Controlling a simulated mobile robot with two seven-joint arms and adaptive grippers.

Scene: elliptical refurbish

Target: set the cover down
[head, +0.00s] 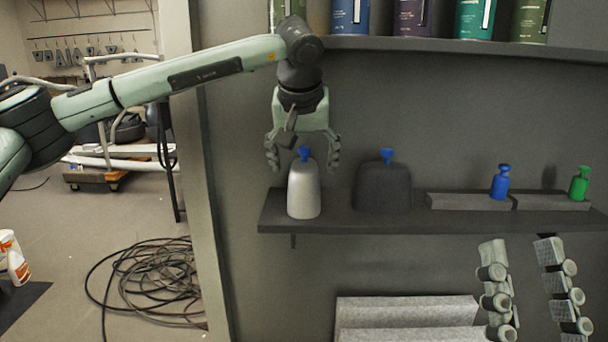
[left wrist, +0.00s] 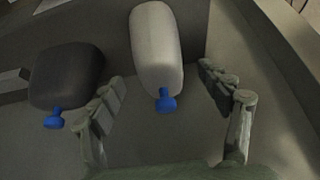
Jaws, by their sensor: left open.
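A light grey rounded cover (head: 304,192) with a blue knob (head: 304,153) stands upright at the left end of the dark shelf (head: 420,222). My left gripper (head: 303,160) is open above it, fingers pointing down on either side of the knob. In the left wrist view the light cover (left wrist: 156,45) and its knob (left wrist: 165,101) lie between the spread fingers, with gaps on both sides. A dark grey cover (head: 383,188) with a blue knob (head: 387,155) stands to its right. My right gripper (head: 521,248) is open and empty below the shelf, fingers pointing up.
Right along the shelf, grey blocks (head: 468,202) lie by a blue knob-like piece (head: 501,183) and a green one (head: 579,184). An upper shelf (head: 450,45) holds several canisters close to my left wrist. Pale grey slabs (head: 405,311) lie below. A coiled cable (head: 150,280) is on the floor.

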